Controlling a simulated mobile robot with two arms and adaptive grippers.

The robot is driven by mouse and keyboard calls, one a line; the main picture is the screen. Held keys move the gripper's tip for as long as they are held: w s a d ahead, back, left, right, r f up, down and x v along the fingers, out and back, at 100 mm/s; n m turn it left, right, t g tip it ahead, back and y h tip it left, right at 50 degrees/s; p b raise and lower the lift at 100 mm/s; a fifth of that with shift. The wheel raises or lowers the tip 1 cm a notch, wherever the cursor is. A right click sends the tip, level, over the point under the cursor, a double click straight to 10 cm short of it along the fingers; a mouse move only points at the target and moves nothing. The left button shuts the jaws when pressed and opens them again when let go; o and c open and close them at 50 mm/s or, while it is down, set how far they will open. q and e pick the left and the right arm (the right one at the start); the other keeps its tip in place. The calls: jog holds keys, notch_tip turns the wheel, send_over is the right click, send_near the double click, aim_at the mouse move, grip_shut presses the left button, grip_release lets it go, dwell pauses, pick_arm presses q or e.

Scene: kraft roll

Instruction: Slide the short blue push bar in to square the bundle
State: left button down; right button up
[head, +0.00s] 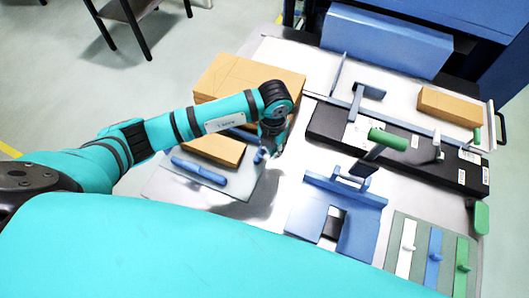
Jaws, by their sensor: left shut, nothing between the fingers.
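A kraft-brown bundle (215,149) lies flat on a pale grey board at left centre. A blue bar (198,171) with a small upright knob lies along the near side of the bundle, slightly apart from it. Another blue piece (243,134) shows at the bundle's far right, partly hidden by my arm. My left gripper (265,153) points down at the right end of the bundle, its fingers shut and empty. A small light-blue part sits right by the fingertips; I cannot tell whether they touch it. My right gripper is not in view.
A large brown block (250,78) stands behind my left arm. To the right are a black case (399,151) with a green-handled tool, a blue slotted fixture (335,216), and a grey-green mat (409,262) with white, blue and green bars. Bare table lies right of the gripper.

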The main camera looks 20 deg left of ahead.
pick_arm(q)
jog(key=shift+a, duration=0.15)
jog(key=shift+w+a, duration=0.1)
jog(key=shift+a, duration=3.05)
jog(key=shift+d, duration=0.1)
jog(key=shift+d+b, duration=0.5)
jog(key=shift+d, duration=2.65)
notch_tip(320, 180, up, 7)
jog(key=p, duration=0.4)
jog(key=shift+p, duration=0.4)
